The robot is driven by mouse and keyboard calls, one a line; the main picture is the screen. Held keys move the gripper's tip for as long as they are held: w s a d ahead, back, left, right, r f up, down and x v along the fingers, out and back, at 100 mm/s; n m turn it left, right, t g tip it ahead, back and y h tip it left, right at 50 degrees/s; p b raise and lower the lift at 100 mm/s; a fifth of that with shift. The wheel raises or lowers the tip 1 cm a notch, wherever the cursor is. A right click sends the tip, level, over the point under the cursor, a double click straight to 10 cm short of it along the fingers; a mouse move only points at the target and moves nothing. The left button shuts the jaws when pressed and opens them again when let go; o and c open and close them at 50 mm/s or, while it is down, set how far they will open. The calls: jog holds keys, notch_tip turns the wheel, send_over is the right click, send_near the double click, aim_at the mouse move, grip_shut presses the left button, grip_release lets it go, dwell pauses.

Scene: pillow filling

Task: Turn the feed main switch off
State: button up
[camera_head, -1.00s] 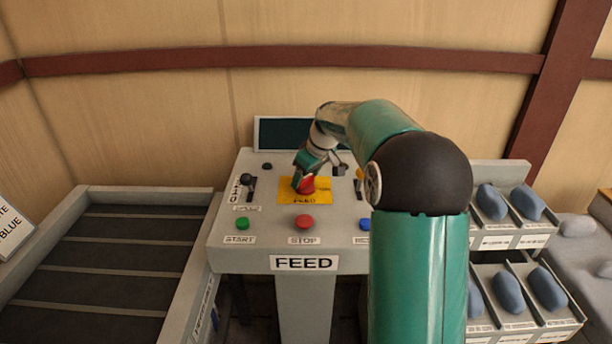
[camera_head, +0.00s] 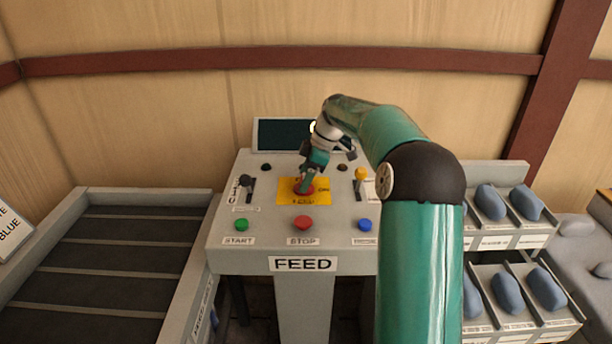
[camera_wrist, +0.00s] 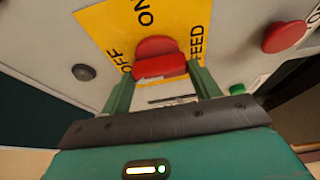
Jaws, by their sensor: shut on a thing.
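The feed main switch is a red knob (camera_wrist: 160,58) on a yellow plate (camera_wrist: 188,22) marked ON, OFF and FEED in the wrist view. In the head view the red knob (camera_head: 298,190) sits on the yellow plate (camera_head: 287,198) at the middle of the grey feed console (camera_head: 225,227). My gripper (camera_head: 304,186) reaches down onto the knob. In the wrist view my gripper's two fingers (camera_wrist: 162,84) stand on either side of the knob, shut on it. The knob's far side and exact pointer direction are hard to make out.
The console's front row holds a green start button (camera_head: 242,224), a red stop button (camera_head: 303,223) and a blue button (camera_head: 365,225). A black lever (camera_head: 246,181) stands left, a yellow-topped lever (camera_head: 361,175) right. A conveyor (camera_head: 110,245) lies left; bins with blue pillows (camera_head: 491,202) stand right.

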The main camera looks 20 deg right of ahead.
dwell(0.5)
jog(key=o, duration=1)
jog(key=v, duration=1.3)
jog(key=shift+d+r, duration=0.15)
jog(key=shift+r, duration=0.25)
